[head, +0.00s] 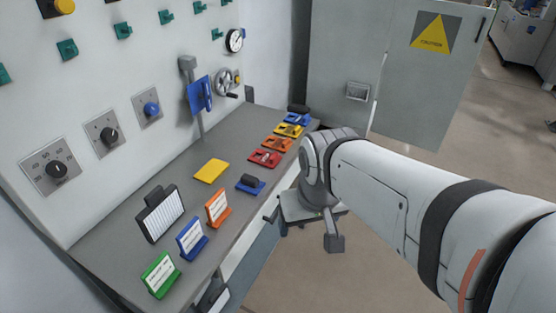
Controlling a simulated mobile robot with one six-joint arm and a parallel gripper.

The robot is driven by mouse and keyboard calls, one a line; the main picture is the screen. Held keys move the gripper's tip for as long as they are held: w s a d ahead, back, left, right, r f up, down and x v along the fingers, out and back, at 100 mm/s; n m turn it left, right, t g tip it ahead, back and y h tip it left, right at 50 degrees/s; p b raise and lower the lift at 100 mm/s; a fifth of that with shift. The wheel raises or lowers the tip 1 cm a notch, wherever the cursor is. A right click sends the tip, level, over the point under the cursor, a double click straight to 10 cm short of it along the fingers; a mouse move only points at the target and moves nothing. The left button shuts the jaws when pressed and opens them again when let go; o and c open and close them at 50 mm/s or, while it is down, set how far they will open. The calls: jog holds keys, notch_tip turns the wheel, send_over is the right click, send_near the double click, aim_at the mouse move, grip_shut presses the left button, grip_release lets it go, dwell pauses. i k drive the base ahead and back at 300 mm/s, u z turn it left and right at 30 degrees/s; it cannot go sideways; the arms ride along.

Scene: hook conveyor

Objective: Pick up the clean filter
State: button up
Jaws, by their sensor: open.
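A filter with a white pleated face and a black frame and handle (160,214) stands on the grey counter at the lower left, leaning slightly. I cannot read any mark on it that says clean. A similar dark-framed item with a light face (214,297) shows partly below the counter's front edge, at the picture's bottom. My gripper (302,229) is open and empty, pointing down beyond the counter's front edge. It is well to the right of the standing filter and touches nothing that I can see.
The counter (229,168) carries green, blue and orange label stands (190,239), a yellow plate (211,170), a blue block with a black handle (250,184) and a row of coloured pieces (277,143). A wall panel (100,90) with knobs rises behind. The floor (330,275) is clear.

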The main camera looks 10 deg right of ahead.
aim_at(163, 207)
jog(key=z, duration=1)
jog(key=k, duration=1.1)
jog(key=u, duration=1.15)
jog(key=i, duration=1)
jog(key=z, duration=0.05)
